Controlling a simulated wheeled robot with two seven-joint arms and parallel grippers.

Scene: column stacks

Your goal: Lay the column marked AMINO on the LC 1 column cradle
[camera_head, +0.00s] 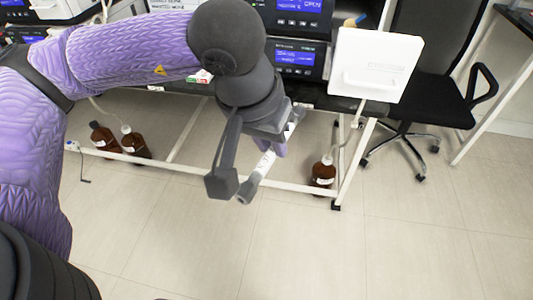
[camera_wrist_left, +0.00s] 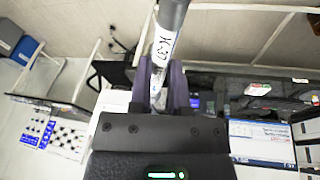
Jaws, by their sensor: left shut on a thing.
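My left gripper (camera_head: 273,149) is shut on a column (camera_head: 247,188), a slim tube with a grey end and a white label. In the head view it hangs tilted in front of the bench, over the floor. The left wrist view shows the column (camera_wrist_left: 173,14) between the two purple fingers of my left gripper (camera_wrist_left: 160,82). Dark writing runs along its label, but I cannot read it for sure. My arm and gripper hide part of the bench front. I cannot make out the LC 1 cradle in either view. My right gripper is not in view.
Instruments with blue displays (camera_head: 295,58) stand on the bench at the top. A white box-like panel (camera_head: 375,64) juts out at their right. Brown bottles (camera_head: 135,143) stand below by the white frame rail (camera_head: 190,166), another (camera_head: 323,173) further right. A black chair (camera_head: 430,95) stands right. The front floor is clear.

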